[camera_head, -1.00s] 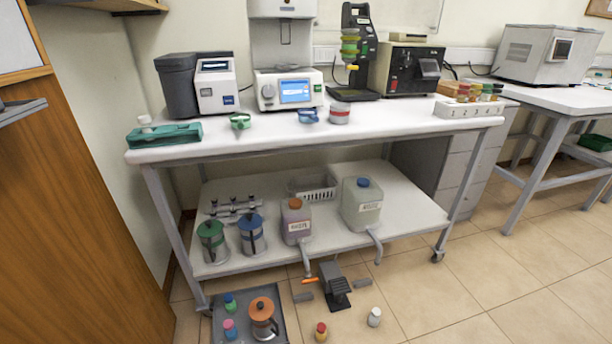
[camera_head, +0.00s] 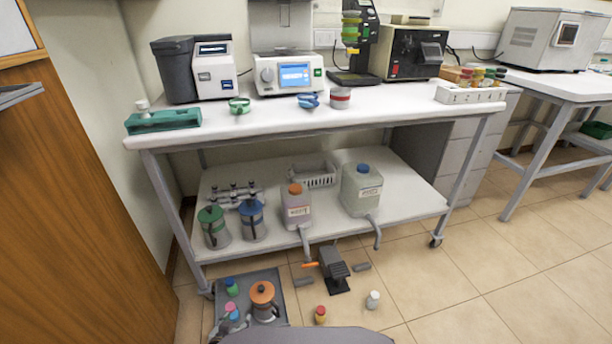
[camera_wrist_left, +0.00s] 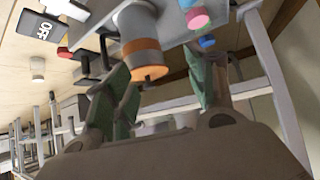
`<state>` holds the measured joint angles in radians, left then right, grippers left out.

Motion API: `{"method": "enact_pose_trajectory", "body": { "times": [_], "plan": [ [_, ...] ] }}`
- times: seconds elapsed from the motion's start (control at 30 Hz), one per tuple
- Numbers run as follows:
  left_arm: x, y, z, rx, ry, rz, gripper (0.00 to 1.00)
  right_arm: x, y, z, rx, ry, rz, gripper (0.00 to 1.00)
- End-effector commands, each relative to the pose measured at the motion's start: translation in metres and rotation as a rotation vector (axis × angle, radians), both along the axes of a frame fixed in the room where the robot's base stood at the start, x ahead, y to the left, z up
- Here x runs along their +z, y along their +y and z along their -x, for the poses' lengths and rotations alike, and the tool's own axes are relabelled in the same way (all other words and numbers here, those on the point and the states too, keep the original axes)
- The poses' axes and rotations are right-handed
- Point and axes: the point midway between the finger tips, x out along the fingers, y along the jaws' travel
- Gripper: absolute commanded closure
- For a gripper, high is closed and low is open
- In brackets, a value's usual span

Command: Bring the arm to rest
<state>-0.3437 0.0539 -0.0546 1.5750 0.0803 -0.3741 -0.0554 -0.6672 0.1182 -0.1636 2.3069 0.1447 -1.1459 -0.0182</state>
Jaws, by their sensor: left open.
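My left gripper (camera_wrist_left: 160,95) is open in the left wrist view, its two green-grey fingers spread apart with nothing held between them. An orange-banded pot (camera_wrist_left: 142,50) shows beyond the fingers there; I cannot tell the exact gap. In the head view a dark grey part of my left arm (camera_head: 305,337) rises at the bottom edge, in front of the floor tray. The orange-lidded pot (camera_head: 262,295) stands upright on that tray. My right gripper is not in view.
The grey floor tray (camera_head: 285,309) also carries small capped bottles. A pedal-like device (camera_head: 333,268), a red-capped bottle (camera_head: 320,315) and a white bottle (camera_head: 373,299) stand on the tiles. The bench (camera_head: 300,128) with instruments is behind; open floor lies right.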

Motion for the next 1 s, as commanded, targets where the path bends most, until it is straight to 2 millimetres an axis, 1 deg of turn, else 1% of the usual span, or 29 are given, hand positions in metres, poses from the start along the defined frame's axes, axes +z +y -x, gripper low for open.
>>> {"method": "enact_pose_trajectory", "body": {
  "times": [0.03,0.27,0.47,0.67,1.0],
  "plan": [
    [0.008,-0.001,0.002,-0.006,0.017,-0.002,0.44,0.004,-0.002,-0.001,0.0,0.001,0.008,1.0],
    [0.041,-0.008,0.016,-0.031,0.111,-0.018,0.44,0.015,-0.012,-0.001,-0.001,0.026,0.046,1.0],
    [0.072,-0.013,0.034,-0.048,0.193,-0.031,0.44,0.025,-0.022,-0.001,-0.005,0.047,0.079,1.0],
    [0.106,-0.016,0.056,-0.06,0.274,-0.047,0.44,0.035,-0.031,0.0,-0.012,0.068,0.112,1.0],
    [0.167,-0.019,0.103,-0.074,0.41,-0.075,0.44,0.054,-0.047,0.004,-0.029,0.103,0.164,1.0]
  ]
}}
